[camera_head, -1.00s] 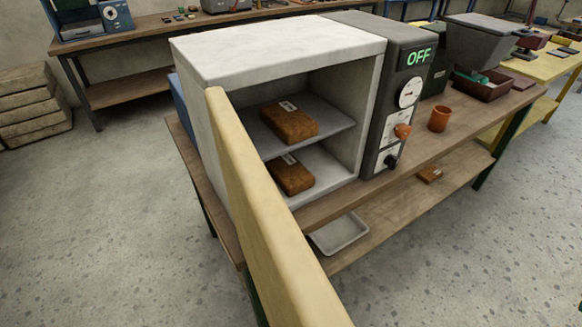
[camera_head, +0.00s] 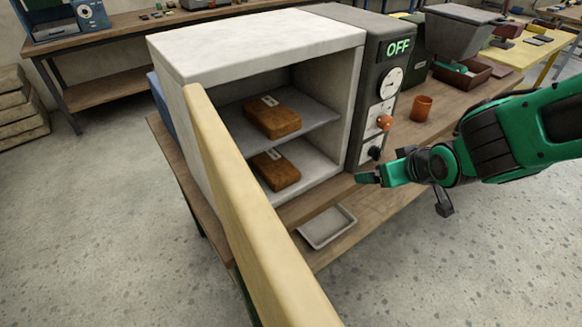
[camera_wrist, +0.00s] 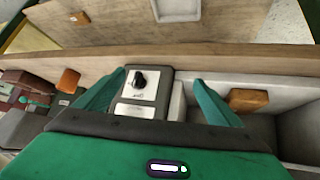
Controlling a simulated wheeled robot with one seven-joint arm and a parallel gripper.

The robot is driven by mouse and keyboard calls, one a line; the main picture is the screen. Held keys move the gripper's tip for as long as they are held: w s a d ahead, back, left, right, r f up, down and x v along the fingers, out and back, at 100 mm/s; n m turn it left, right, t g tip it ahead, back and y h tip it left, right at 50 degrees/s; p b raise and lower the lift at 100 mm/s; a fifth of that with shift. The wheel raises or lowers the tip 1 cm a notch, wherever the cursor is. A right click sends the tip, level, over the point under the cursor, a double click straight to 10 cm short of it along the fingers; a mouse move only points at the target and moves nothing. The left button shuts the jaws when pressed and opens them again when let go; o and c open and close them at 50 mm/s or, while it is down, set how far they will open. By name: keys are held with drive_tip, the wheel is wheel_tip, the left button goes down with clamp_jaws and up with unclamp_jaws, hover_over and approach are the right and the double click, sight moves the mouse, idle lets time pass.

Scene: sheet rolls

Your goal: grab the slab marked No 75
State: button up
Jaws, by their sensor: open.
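Two brown slabs with small white labels lie in an open white-walled kiln (camera_head: 255,47). The upper slab (camera_head: 272,118) is on the kiln's grey shelf (camera_head: 232,118); the lower slab (camera_head: 277,172) is on its floor. Their numbers are too small to read, so I cannot tell which is No 75. My gripper (camera_head: 368,178) is outside the kiln, in front of its control panel and right of the slabs. In the wrist view its green fingers (camera_wrist: 160,95) are open and spread apart with nothing held. One slab (camera_wrist: 248,100) shows beyond the right finger there.
A pale yellow door (camera_head: 240,190) stands open at the kiln's left, jutting towards me. The grey panel (camera_head: 385,85) reads OFF and has knobs. An orange cup (camera_head: 421,108) stands right of it on the bench. A grey tray (camera_head: 327,226) lies on the lower shelf.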

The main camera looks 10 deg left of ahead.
drive_tip(key=s+a+n+y, duration=0.2)
drive_tip(key=s+a+y, duration=0.1)
drive_tip(key=a, duration=1)
drive_tip(key=n+y, duration=0.2)
drive_tip(key=y, duration=0.1)
approach(276, 165)
drive_tip(key=x, duration=0.3)
drive_tip(key=shift+s+a+f, duration=0.15)
drive_tip(key=shift+s, duration=0.05)
drive_tip(key=shift+w+x, duration=0.25)
drive_tip(key=shift+x, duration=2.75)
drive_tip(key=c, duration=1.5)
